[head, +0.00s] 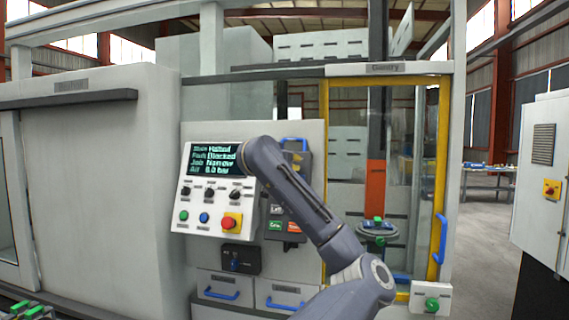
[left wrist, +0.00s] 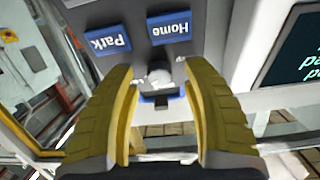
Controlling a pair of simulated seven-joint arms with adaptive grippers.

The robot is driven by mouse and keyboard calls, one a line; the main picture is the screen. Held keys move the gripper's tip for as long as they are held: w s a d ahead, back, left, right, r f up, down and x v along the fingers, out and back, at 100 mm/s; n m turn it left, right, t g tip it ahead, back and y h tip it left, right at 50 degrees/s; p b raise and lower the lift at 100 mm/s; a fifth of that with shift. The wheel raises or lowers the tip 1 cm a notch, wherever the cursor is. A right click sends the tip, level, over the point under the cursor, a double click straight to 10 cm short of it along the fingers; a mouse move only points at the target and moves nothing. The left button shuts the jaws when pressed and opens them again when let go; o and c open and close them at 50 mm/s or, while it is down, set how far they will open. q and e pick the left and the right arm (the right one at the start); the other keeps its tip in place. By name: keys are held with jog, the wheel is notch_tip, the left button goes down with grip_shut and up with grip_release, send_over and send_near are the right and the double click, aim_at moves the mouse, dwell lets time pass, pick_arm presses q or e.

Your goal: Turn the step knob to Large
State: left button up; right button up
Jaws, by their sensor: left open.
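The dark pendant (head: 303,167) with a blue handle hangs right of the display panel, partly behind my left arm. I cannot tell whether this is the step knob. My left gripper (left wrist: 158,69) is open, its yellow fingers either side of this knob, with no clear contact. My forearm hides the gripper in the head view. Three dark knobs, including the middle one (head: 210,192), show on the white panel; their labels are unreadable.
The screen (head: 214,158) reads Halted, Blocked, Narrow and 6.0 bar. Below are green and blue buttons and a red stop button (head: 232,221) on yellow. Drawers with blue handles (head: 221,294) sit lower. A yellow-framed door (head: 443,170) stands to the right.

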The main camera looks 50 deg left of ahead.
pick_arm(q)
jog(key=v, duration=1.2)
dwell(0.4)
